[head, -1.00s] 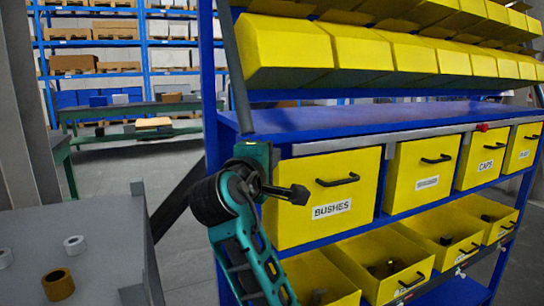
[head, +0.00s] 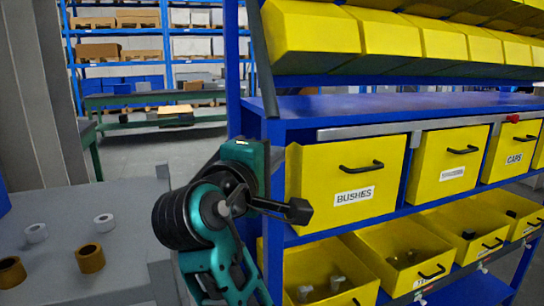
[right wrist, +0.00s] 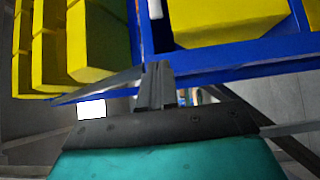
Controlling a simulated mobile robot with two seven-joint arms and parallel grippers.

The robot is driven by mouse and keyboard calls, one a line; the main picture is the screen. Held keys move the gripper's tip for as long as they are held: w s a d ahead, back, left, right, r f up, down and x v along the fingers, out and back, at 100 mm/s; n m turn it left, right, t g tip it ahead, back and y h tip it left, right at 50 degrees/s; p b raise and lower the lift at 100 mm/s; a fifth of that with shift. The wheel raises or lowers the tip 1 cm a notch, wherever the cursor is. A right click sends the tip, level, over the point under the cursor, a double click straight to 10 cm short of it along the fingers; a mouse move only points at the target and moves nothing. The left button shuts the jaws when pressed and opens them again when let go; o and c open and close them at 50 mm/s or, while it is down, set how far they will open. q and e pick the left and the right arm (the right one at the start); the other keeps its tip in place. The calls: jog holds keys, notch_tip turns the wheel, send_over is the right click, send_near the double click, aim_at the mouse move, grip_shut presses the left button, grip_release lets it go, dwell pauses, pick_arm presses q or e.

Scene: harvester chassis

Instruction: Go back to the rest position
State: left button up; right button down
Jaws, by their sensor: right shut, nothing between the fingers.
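My right gripper (head: 298,211) is in the head view, at the end of my teal and black arm. It is shut and empty, in front of the left side of the yellow drawer labelled BUSHES (head: 345,180). In the right wrist view its fingers (right wrist: 157,85) are together with nothing between them. Blue shelf framing (right wrist: 240,62) and yellow bins (right wrist: 100,40) show beyond them. My left gripper is not in view.
A blue rack (head: 300,105) holds yellow drawers and open bins (head: 400,255) at the right. A grey table (head: 130,210) at the left carries white rings (head: 104,220) and brown bushes (head: 90,258). Open floor (head: 150,160) lies behind the table.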

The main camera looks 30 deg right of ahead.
jog(key=w+a+f+n+t+y, duration=0.25)
jog(key=f+y, duration=0.25)
jog(key=f, duration=0.8)
jog(key=w+a+f+n+t+y, duration=0.25)
jog(key=f+y, duration=0.25)
jog(key=f, duration=0.7)
jog(key=s+a+f+m+g+y, duration=0.2)
jog(key=s+f+m+y, duration=0.1)
jog(key=s+f, duration=0.6)
jog(key=s+a+f+m+g+y, duration=0.1)
jog(key=s+a+f+m+y, duration=0.2)
jog(key=s+f, duration=0.6)
notch_tip(320, 180, down, 4)
jog(key=m+y, duration=0.1)
jog(key=m, duration=0.1)
jog(key=shift+s+m+g, duration=0.25)
jog(key=shift+m+g, duration=0.15)
